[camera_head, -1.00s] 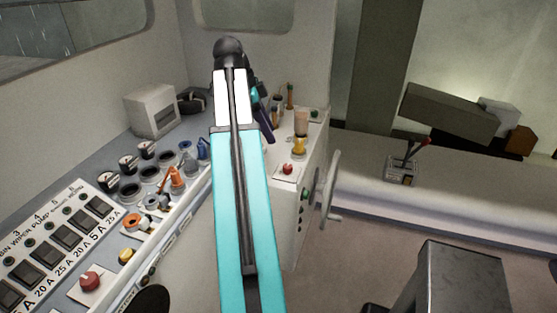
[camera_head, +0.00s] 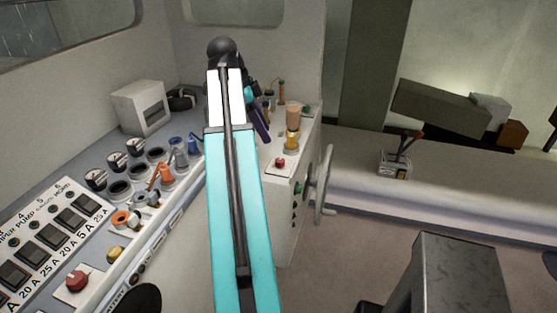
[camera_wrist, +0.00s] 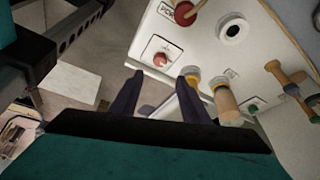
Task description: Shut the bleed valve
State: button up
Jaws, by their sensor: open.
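No bleed valve label is readable, so I cannot tell which fitting it is. My gripper (camera_wrist: 160,95) is open and empty, its two dark fingers apart over the side console. In the head view one purple finger (camera_head: 262,123) shows and my arm hides the rest. A red knob (camera_wrist: 185,12) is farther up.
A grey handwheel (camera_head: 328,185) sticks out from the console's side. A switch panel (camera_head: 45,240) and several knobs line the left counter, with a white box (camera_head: 142,107) behind. A lever unit (camera_head: 397,164) sits on the right-hand ledge. Small wooden-handled fittings (camera_wrist: 285,82) stand to the right.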

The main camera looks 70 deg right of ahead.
jog(key=b, duration=0.6)
send_over(280, 160)
jog(key=w+a, duration=0.1)
jog(key=w, duration=0.2)
jog(key=shift+s+a+f, duration=0.1)
jog(key=shift+s+f, duration=0.05)
jog(key=shift+f, duration=1.35)
jog(key=shift+s+f, duration=0.1)
jog(key=shift+f, duration=1.4)
jog(key=shift+s+f+p, duration=0.15)
jog(key=shift+f+p, duration=0.05)
jog(key=shift+p, duration=0.45)
jog(key=shift+p+x, duration=0.55)
jog(key=shift+x, duration=1.7)
jog(key=c, duration=1.1)
